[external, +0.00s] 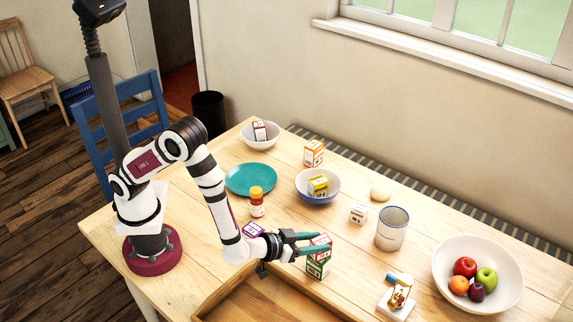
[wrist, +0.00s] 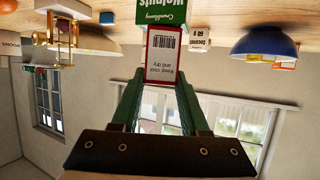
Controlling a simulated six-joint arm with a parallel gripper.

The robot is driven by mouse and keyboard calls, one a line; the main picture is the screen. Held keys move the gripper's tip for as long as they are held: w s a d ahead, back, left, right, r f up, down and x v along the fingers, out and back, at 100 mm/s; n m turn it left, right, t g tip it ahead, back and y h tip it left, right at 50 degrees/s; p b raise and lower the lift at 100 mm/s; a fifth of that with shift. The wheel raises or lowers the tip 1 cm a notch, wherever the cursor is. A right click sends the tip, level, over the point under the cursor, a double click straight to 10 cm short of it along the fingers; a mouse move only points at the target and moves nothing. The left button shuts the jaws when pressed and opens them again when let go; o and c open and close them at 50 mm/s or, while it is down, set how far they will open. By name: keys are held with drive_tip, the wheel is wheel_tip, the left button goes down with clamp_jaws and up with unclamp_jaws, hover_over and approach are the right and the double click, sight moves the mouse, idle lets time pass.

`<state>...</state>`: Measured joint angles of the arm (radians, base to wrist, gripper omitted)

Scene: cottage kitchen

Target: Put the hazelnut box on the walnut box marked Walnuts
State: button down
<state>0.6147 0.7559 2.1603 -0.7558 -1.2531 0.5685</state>
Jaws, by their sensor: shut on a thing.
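My gripper (external: 318,244) is shut on a red-and-white box (external: 321,240), which I take for the hazelnut box; its name is not readable. In the wrist view, which is upside down, this box (wrist: 160,55) shows a barcode and "Keep cool and dry" between the green fingers. The green walnut box (external: 318,269) stands on the table directly under it. Its "Walnuts" label (wrist: 158,8) shows in the wrist view. The held box looks upright and lined up over the walnut box, their edges meeting in view; I cannot tell whether it rests on it or hovers slightly.
A wooden tray (external: 225,300) lies in front. A purple box (external: 252,230) and bottle (external: 256,208) are left of my gripper. Behind are a teal plate (external: 250,180), blue bowl (external: 318,198) and small white box (external: 358,212). A mug (external: 392,230) and fruit bowl (external: 450,285) stand right.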

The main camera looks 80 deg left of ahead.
drive_tip(key=shift+c, duration=2.1)
unclamp_jaws()
drive_tip(key=shift+f, duration=0.1)
drive_tip(key=shift+r, duration=0.25)
drive_tip(key=s+d+r+m+g+h, duration=0.5)
drive_tip(key=s+d+r+m+h, duration=0.15)
drive_tip(key=s+r+h, duration=0.35)
drive_tip(key=s+a+r+m+g+y, duration=0.1)
drive_tip(key=s+a+m+g+y, duration=0.2)
drive_tip(key=s+a, duration=1.7)
drive_tip(key=s+g+y, duration=0.2)
drive_tip(key=g+y, duration=0.1)
drive_tip(key=g, duration=0.1)
drive_tip(key=shift+s+a+g+y, duration=0.25)
drive_tip(key=shift+g+y, duration=0.05)
drive_tip(key=shift+y, duration=0.1)
